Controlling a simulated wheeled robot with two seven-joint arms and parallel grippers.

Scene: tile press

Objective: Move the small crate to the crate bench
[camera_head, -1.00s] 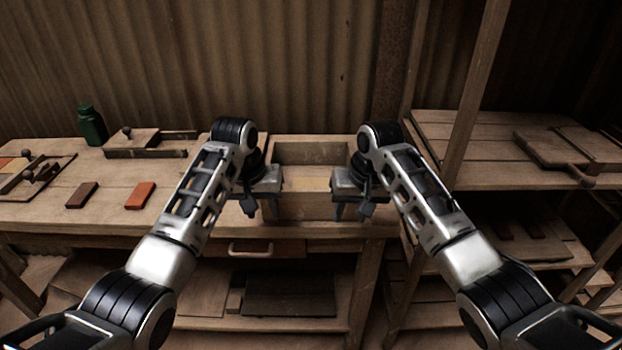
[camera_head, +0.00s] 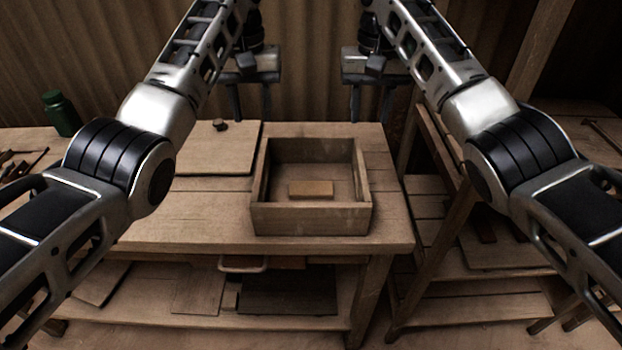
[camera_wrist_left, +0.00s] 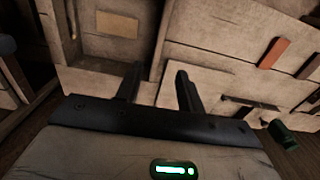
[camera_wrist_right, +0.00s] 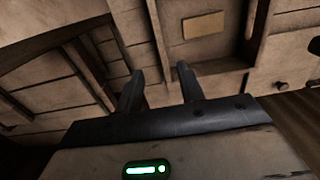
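The small crate (camera_head: 310,221) is an open wooden box standing upright on the right end of a wooden bench (camera_head: 215,232). A flat tan tile (camera_head: 311,188) lies inside it. My left gripper (camera_head: 251,110) is raised beyond the crate's far left side, its two fingers apart and empty. My right gripper (camera_head: 369,112) is raised beyond the far right side, also open and empty. Neither touches the crate. The left wrist view shows part of the crate with the tile (camera_wrist_left: 117,24), and so does the right wrist view (camera_wrist_right: 203,25). Nothing labels which bench is the crate bench.
A flat board (camera_head: 215,150) with a knob lies left of the crate. A green bottle (camera_head: 60,113) stands at the back left. An orange tile (camera_wrist_left: 272,53) lies on the bench in the left wrist view. A lower shelved stand (camera_head: 430,186) is at the right. Bare bench surrounds the crate's front.

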